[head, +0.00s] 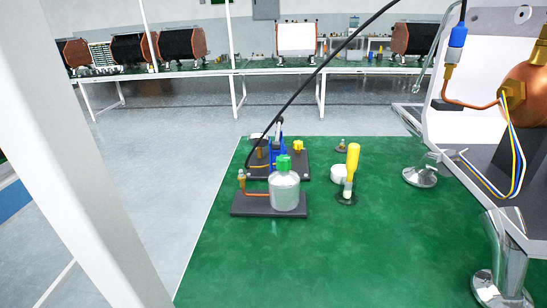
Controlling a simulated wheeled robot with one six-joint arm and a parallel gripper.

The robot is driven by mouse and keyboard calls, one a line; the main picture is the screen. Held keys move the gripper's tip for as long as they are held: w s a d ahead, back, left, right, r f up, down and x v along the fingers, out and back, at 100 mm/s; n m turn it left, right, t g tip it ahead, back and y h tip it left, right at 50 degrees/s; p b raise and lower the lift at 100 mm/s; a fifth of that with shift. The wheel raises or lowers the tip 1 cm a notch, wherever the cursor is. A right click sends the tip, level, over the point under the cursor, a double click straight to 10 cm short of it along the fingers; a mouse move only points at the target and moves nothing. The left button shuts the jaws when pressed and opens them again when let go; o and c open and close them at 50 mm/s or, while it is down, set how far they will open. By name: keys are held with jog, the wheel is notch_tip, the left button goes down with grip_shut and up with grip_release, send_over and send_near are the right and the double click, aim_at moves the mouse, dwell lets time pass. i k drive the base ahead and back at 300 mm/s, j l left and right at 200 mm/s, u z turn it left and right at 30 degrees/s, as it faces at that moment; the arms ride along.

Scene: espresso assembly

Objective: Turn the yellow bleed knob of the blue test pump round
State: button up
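The blue test pump (275,151) stands on a dark base plate (298,172) near the far left part of the green mat. It is small in the head view and partly hidden behind a bottle. The yellow knob (298,146) shows on the right side of the pump, above the plate. A black hose (316,78) rises from the pump toward the upper right. My gripper is not in view, and nothing is seen touching the knob.
A grey bottle with a green cap (284,190) stands on a nearer dark plate (245,211). A yellow-handled tool (352,162) stands upright beside a white round piece (339,174). A copper boiler (526,92) and machine frame fill the right. A white post (85,150) crosses the left. The front green mat (300,262) is clear.

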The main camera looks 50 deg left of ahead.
aim_at(299, 145)
jog(key=k+j, duration=0.5)
jog(key=j, duration=1.8)
jog(key=i+j, duration=1.1)
